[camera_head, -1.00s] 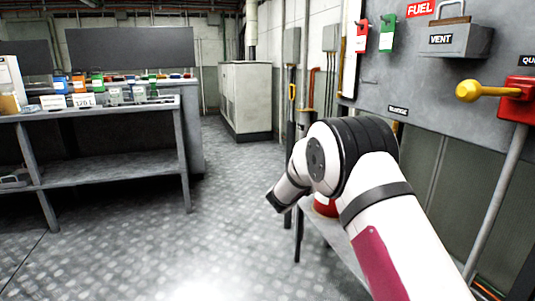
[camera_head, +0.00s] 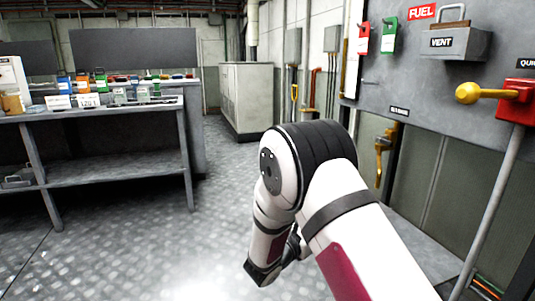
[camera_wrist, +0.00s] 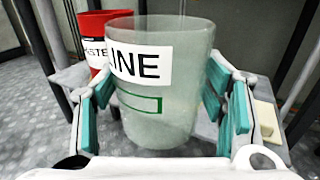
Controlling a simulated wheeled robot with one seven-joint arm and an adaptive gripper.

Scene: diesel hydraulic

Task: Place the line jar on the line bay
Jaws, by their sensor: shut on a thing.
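The line jar (camera_wrist: 185,112) is a clear, greenish cup with a white label reading "INE" in the wrist view. My gripper (camera_wrist: 160,106) has its teal-padded fingers on both sides of the jar and is shut on it. The jar looks upright, with its rim toward the top of the picture. A green outlined rectangle shows low on the jar; I cannot tell whether it is on the jar or seen through it. In the head view my arm hides the jar. I cannot pick out the line bay for certain in either view.
A red container (camera_wrist: 93,28) with a partly hidden label stands behind the jar at left. A grey bench (camera_head: 110,172) with several small coloured items is at left in the head view. The grey panel (camera_head: 425,80) with a yellow-handled lever (camera_head: 485,92) is at right. Floor between is clear.

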